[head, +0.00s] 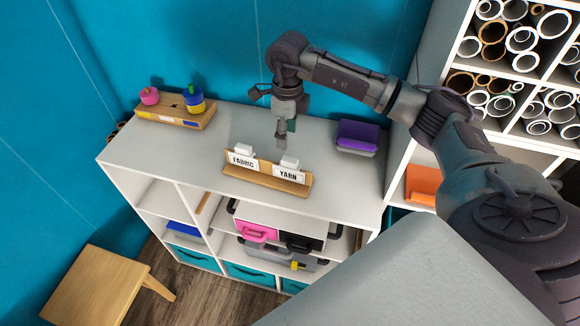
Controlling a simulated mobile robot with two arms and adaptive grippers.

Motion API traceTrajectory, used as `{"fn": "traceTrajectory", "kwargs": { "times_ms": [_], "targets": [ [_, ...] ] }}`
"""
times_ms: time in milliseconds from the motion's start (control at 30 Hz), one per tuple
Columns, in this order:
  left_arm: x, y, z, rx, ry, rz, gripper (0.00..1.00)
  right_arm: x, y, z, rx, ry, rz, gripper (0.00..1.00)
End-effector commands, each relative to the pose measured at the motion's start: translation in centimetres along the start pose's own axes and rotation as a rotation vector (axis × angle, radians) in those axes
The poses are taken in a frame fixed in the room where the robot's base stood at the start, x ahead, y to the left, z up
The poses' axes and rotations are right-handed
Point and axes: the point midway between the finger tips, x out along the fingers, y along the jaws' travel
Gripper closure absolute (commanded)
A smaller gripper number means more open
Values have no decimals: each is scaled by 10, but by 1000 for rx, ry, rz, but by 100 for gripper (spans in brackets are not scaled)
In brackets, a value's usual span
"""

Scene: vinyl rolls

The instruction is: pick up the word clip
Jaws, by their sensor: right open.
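Two white word clips stand upright in a wooden holder (265,180) on top of the white shelf unit. The left clip (243,158) reads FABRIC. The right clip (289,171) reads YARN. My right gripper (281,139) points down above the shelf top, above and behind the holder in the picture, between the two clips and nearer the YARN one. It is open and holds nothing. It appears apart from both clips. My left gripper is not in view.
On the white shelf top (200,160), a wooden stand (165,112) with pink and blue-yellow spools is at the left. A purple-and-grey block (357,138) is at the right. Rolls fill a tall rack (463,60) at right. A wooden stool (95,290) stands front left.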

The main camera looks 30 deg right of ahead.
Motion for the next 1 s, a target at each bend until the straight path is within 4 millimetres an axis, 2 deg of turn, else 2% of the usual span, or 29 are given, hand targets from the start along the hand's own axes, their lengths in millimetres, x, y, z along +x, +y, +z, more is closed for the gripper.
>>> {"fn": "traceTrajectory", "kwargs": {
  "times_ms": [167,500,767,1000],
  "targets": [
    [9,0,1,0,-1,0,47,12,-6,-6,9,27,-17,45],
    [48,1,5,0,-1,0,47,77,-6,-7,7,22,-14,45],
    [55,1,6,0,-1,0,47,95,-6,-8,7,23,-13,45],
    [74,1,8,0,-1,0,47,132,-5,-11,7,22,-13,45]
  ]
}}
